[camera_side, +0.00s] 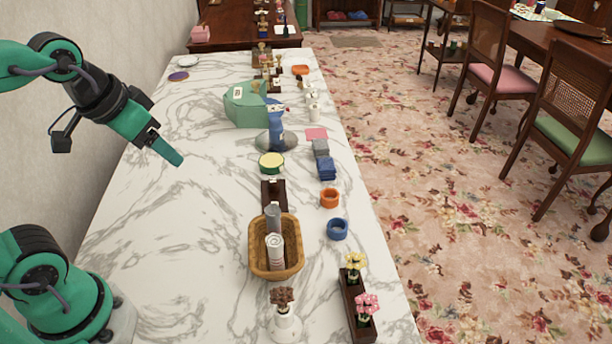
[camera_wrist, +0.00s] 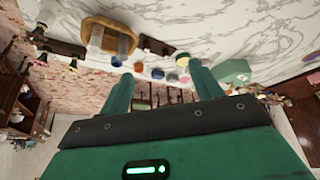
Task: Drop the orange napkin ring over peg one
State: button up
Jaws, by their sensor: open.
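The orange napkin ring (camera_side: 329,197) lies on the marble counter near its right edge in the side view, just beyond a similar blue ring (camera_side: 337,229). In the wrist view the orange ring looks small (camera_wrist: 139,67), between the fingers and far off. My gripper (camera_side: 168,151) is in the air over the left part of the counter, well away from the ring. In the wrist view its two green fingers (camera_wrist: 160,88) stand wide apart with nothing held between them. I cannot make out for sure which thing is peg one.
A wicker basket (camera_side: 256,262) holds upright rolls, with a dark wooden block (camera_side: 268,186) behind it. Flower pots (camera_side: 364,318) stand at the near end. Folded blue cloth (camera_side: 327,168), a yellow-topped tin (camera_side: 272,163) and a green box (camera_side: 245,105) stand farther back. The counter's left side is mostly clear.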

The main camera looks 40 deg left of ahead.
jog(key=w+d+r+g, duration=0.2)
jog(key=w, duration=0.8)
jog(key=m+g, duration=0.2)
jog(key=g, duration=0.1)
send_over(332, 190)
notch_tip(332, 190, down, 19)
jog(key=shift+s+d+f, duration=0.1)
jog(key=shift+s+f, duration=0.1)
jog(key=shift+f, duration=1.1)
jog(key=shift+s+d+f, duration=0.15)
jog(key=shift+s+f, duration=0.05)
jog(key=shift+f, duration=1.1)
jog(key=shift+s+d+f, duration=0.1)
jog(key=shift+s+f, duration=0.1)
jog(key=shift+f, duration=1.1)
jog(key=c, duration=1)
jog(key=shift+c, duration=0.2)
jog(key=shift+r, duration=0.15)
